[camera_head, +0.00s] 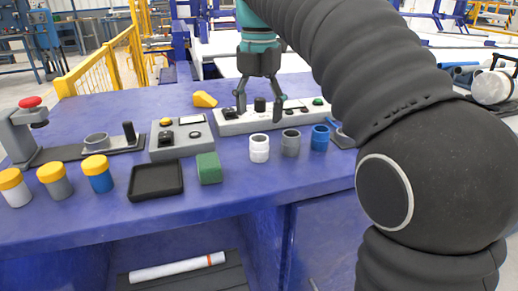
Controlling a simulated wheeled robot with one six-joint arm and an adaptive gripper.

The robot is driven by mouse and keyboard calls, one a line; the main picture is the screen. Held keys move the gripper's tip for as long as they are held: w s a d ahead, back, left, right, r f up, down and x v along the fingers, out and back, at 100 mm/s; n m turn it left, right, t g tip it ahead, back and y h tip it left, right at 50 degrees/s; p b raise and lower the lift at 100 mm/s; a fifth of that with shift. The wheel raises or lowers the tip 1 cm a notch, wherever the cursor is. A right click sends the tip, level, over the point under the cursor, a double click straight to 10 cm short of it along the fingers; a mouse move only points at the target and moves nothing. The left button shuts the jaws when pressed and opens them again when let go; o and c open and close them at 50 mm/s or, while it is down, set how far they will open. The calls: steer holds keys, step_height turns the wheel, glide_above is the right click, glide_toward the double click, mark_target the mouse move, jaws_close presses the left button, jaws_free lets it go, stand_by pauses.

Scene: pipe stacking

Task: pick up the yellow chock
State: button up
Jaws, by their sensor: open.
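The yellow chock (205,100) is a small wedge lying on the blue table near its back edge, left of the long grey panel. My gripper (259,112) points down over the long panel, to the right of the chock. Its two fingers are spread apart and hold nothing that I can see. The chock is apart from the fingers and fully in view.
The long grey panel (232,124) lies behind white, grey and blue pipe pieces (290,143). A green block (209,168), black tray (156,181) and grey control box (181,139) stand at front left. Several yellow-capped pieces (53,181) stand farther left. My arm hides the right side.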

mark_target(259, 139)
step_height(259, 139, down, 9)
steer(key=shift+s+f+b, duration=0.1)
steer(key=shift+b, duration=0.7)
steer(key=shift+c, duration=0.2)
steer(key=c, duration=1.1)
